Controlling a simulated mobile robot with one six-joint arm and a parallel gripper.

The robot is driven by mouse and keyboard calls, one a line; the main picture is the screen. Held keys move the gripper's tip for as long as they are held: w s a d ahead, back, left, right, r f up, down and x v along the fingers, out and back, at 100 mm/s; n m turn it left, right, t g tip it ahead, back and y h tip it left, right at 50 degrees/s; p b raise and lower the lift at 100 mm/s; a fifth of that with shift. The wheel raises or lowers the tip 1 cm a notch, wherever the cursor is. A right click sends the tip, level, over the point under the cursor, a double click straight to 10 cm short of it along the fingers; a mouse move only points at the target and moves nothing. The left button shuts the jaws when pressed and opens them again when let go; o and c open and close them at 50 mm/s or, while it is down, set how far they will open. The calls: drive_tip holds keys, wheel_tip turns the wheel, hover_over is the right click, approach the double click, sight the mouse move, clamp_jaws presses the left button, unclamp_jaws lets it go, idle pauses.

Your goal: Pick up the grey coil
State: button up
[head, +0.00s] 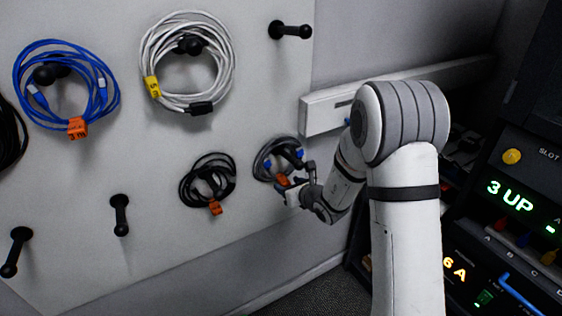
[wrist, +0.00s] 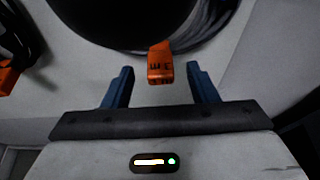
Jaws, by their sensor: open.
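A black coil (head: 207,182) with an orange tag hangs just left. Above are a blue coil (head: 65,88) and a white coil (head: 187,62). Bare pegs (head: 120,215) stick out of the board. A rack with lit displays (head: 509,196) stands at right.

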drive_tip(key=shift+w+a+f, duration=0.1)
drive_tip(key=shift+w+a, duration=0.05)
drive_tip(key=shift+w, duration=0.1)
drive_tip(key=shift+c, duration=0.3)
clamp_jaws()
drive_tip(key=shift+s+d+r, duration=0.2)
drive_tip(key=shift+s+r, duration=0.05)
drive_tip(key=shift+r, duration=0.1)
drive_tip(key=r+v, duration=0.1)
drive_tip(key=v, duration=1.4)
drive_tip(key=shift+w+r+b, duration=0.2)
drive_tip(key=shift+r+b, duration=0.1)
